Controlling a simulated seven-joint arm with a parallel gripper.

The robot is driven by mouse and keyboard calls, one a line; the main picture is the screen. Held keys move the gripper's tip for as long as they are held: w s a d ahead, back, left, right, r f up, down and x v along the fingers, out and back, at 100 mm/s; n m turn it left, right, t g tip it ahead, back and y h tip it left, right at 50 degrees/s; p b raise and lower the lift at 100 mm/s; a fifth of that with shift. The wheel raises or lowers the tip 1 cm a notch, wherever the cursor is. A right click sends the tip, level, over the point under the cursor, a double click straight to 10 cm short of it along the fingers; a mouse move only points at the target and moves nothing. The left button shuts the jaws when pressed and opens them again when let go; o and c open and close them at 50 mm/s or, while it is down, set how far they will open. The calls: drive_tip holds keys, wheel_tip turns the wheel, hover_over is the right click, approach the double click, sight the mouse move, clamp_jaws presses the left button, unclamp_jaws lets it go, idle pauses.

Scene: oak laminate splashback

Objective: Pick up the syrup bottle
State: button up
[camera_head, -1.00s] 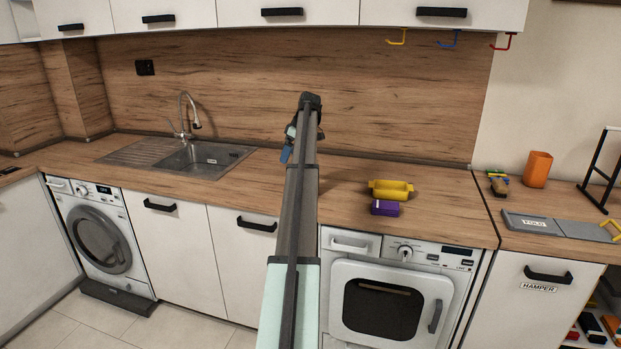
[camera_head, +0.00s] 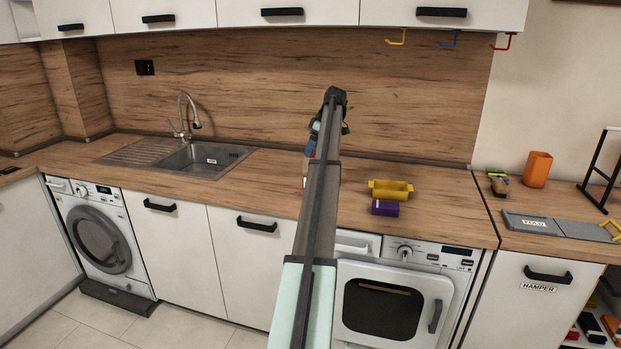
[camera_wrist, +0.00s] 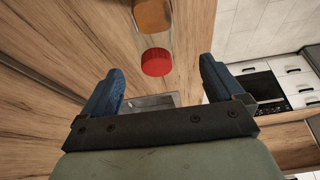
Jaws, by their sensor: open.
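The syrup bottle (camera_wrist: 153,18) shows at the top of the wrist view as a clear bottle with amber contents and a red cap. The cap points toward my gripper (camera_wrist: 162,78), whose blue fingers are open and apart on either side below it. The bottle is not between the fingertips; there is a gap to the cap. In the head view my gripper (camera_head: 312,143) is over the counter, partly behind my arm. My arm hides most or all of the bottle there.
A yellow container (camera_head: 390,190) and a purple box (camera_head: 385,208) stand on the counter to the right of my arm. The sink (camera_head: 205,158) and its faucet are to the left. An orange cup (camera_head: 537,169) stands on the far-right counter. The wooden splashback is behind.

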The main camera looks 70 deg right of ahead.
drive_tip(key=x, duration=0.6)
drive_tip(key=shift+d+f, duration=0.2)
clamp_jaws()
idle(0.9)
